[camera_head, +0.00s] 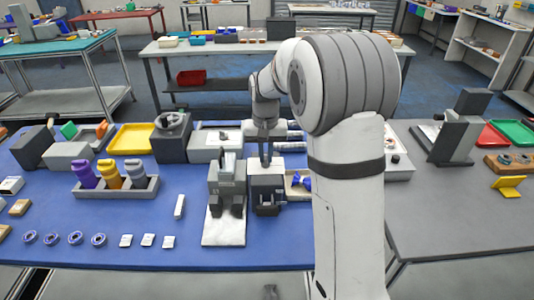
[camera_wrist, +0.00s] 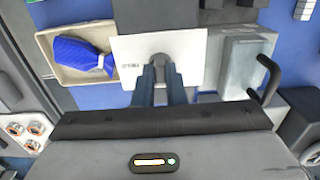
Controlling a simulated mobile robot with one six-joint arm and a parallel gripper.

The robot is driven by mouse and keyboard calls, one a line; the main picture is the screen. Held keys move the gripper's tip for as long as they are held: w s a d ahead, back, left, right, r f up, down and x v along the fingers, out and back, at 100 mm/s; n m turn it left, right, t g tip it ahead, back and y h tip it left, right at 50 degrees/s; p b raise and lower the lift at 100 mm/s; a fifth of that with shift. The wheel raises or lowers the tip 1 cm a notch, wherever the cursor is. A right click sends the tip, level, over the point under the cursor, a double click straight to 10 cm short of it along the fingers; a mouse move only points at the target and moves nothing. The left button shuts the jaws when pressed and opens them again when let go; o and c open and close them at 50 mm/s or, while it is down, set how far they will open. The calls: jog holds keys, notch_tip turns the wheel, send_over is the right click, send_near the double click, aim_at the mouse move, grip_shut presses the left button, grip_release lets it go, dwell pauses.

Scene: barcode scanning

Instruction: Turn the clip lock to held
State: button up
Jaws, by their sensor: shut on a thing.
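The clip lock is a grey box (camera_head: 267,184) near the middle of the blue table, with a white top plate (camera_wrist: 193,52) in the wrist view. A small grey knob (camera_wrist: 160,58) stands on the plate. Small lettering shows on the plate left of the knob, but is too small to read surely. My gripper (camera_head: 265,161) points down over the box. In the wrist view my gripper (camera_wrist: 160,75) has its two fingers on either side of the knob, shut on it. The fingers hide part of the knob, and its exact turn cannot be told.
A grey fixture (camera_head: 227,185) on a white base stands just left of the box. A tan tray (camera_wrist: 68,75) with a blue item (camera_wrist: 80,54) lies beside the plate. A black bent handle (camera_wrist: 268,78) rises on the other side. Open blue table lies in front.

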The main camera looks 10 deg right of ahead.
jog(key=shift+d, duration=0.1)
grip_shut()
jog(key=shift+m, duration=0.3)
jog(key=m, duration=0.8)
jog(key=shift+m+b, duration=0.4)
jog(key=m, duration=0.4)
jog(key=shift+m, duration=2.2)
jog(key=o, duration=0.7)
grip_release()
jog(key=shift+c, duration=0.2)
